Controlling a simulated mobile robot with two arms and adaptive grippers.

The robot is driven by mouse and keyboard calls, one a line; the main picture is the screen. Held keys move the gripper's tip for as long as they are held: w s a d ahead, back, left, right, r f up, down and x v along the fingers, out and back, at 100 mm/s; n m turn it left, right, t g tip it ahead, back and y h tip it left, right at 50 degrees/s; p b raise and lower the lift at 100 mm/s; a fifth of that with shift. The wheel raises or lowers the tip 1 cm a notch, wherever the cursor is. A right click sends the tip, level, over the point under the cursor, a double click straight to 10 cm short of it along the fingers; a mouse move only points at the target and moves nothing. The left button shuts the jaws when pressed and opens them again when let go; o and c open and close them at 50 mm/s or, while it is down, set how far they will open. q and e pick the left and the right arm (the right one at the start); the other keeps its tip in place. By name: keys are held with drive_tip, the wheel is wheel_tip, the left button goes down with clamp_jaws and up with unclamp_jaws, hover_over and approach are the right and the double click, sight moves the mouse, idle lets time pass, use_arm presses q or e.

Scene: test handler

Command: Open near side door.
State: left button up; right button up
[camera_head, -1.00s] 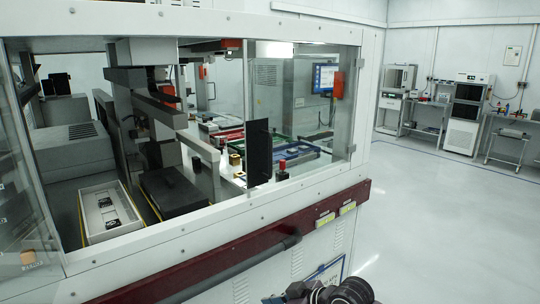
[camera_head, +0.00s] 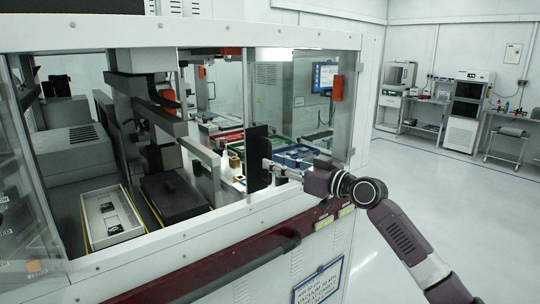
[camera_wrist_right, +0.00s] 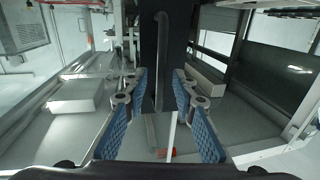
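The near side door is the glass panel (camera_head: 318,125) at the right of the machine's near side. A dark upright plate (camera_head: 257,150) stands at its left edge; a dark bar handle (camera_wrist_right: 161,55) shows on it in the right wrist view. My right gripper (camera_head: 273,167) reaches in from the right, its fingers at the dark plate. In the right wrist view the gripper (camera_wrist_right: 160,88) is open, with blue-padded fingers on either side of the handle. A gap shows on both sides, so they do not grip it. My left gripper is not in view.
The machine's white lower frame (camera_head: 200,226) and dark red rail (camera_head: 215,262) run below the opening. Inside are a white tray (camera_head: 110,215) and a black box (camera_head: 173,198). The floor to the right (camera_head: 460,210) is clear.

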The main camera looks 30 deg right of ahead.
drive_tip(key=shift+p+x, duration=0.45)
drive_tip(key=shift+x, duration=0.85)
clamp_jaws()
